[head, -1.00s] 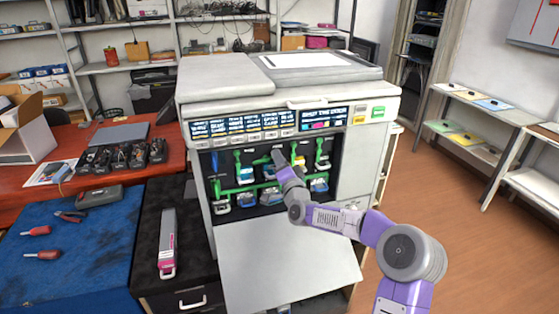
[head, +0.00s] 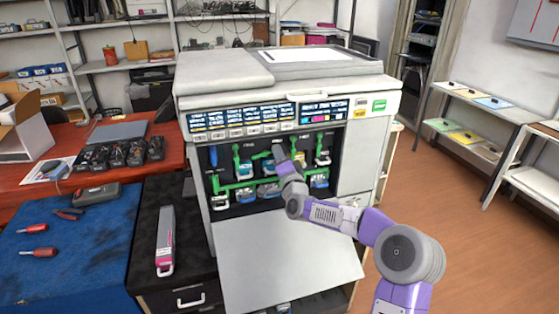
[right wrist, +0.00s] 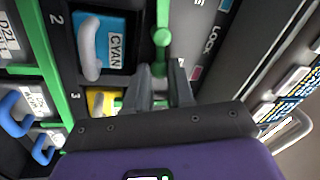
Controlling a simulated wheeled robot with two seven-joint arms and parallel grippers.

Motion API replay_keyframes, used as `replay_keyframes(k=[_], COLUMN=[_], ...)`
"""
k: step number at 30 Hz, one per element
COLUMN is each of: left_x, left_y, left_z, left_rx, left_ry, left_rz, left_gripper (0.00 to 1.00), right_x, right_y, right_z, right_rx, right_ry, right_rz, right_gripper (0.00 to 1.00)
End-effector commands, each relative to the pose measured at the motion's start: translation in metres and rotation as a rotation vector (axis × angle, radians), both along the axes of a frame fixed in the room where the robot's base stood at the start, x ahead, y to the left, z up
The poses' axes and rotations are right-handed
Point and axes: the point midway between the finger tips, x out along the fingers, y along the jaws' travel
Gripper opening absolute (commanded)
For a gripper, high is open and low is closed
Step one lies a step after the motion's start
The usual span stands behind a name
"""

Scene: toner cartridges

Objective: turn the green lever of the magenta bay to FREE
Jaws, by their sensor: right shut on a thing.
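My right gripper (head: 279,155) reaches into the open front of the printer (head: 232,112). In the right wrist view its two fingers (right wrist: 159,72) are shut on a green lever (right wrist: 162,30). The word LOCK and a small pink patch (right wrist: 196,72) show to the right of that lever. The gripper hides the lever's end and the bay behind it, so I cannot read its setting. A cyan-labelled cartridge (right wrist: 115,42) with a pale handle sits beside it, and a yellow one (right wrist: 96,102) below. My left gripper is not in view.
A long grey-and-magenta cartridge (head: 166,238) lies on the black cabinet at the left. The printer's front door (head: 285,255) is folded down below the bays. Other green levers (head: 237,162) and green bars stand close around the gripper. Tools lie on a blue mat (head: 85,275).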

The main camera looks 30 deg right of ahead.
Motion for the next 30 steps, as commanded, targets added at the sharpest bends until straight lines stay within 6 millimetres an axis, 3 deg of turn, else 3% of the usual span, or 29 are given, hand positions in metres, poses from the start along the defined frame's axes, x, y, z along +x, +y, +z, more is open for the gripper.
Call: replay_keyframes(k=[3, 13, 14, 16, 25, 30], left_x=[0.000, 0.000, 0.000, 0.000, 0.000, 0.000], left_y=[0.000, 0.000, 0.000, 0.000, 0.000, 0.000], left_z=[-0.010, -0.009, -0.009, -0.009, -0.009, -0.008], left_rx=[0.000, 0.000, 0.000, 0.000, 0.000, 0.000], left_ry=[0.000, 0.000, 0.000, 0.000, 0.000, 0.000], left_rz=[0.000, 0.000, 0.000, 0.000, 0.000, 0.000], left_gripper=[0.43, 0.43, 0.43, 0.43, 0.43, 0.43], right_x=[0.000, 0.000, 0.000, 0.000, -0.001, -0.014], right_y=[0.002, 0.002, 0.002, 0.002, 0.001, 0.004], right_z=[-0.003, -0.002, -0.002, -0.002, -0.002, -0.004], right_rx=[0.033, 0.045, 0.045, 0.044, 0.044, 0.042], right_ry=[-0.010, -0.010, -0.010, -0.010, -0.010, -0.009], right_rz=[0.004, 0.005, 0.005, 0.005, 0.001, 0.001], right_gripper=[0.00, 0.00, 0.26, 0.33, 0.33, 0.33])
